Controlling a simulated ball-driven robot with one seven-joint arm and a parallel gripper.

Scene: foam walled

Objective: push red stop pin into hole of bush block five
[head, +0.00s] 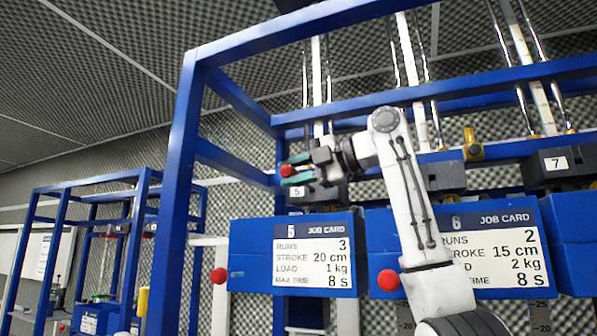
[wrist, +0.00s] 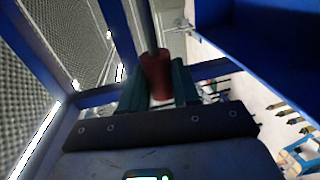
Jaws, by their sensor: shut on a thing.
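In the head view, my gripper (head: 295,170) has its teal fingers closed around a red knob, the head of the red stop pin (head: 287,170). It is just above and left of the black bush block five (head: 318,193), which bears a white 5 label. In the wrist view, the red pin head (wrist: 157,76) sits between the two fingers of my gripper (wrist: 157,88). A dark bar runs up from behind the red head; I cannot tell whether it is the pin's shank. The hole in the block is not visible in either view.
A blue frame post (head: 175,190) stands left of my gripper, with beams above. Blue job card box five (head: 245,260) is below, with a red knob (head: 219,276) on its left. Block seven (head: 562,163) and its rods are at right.

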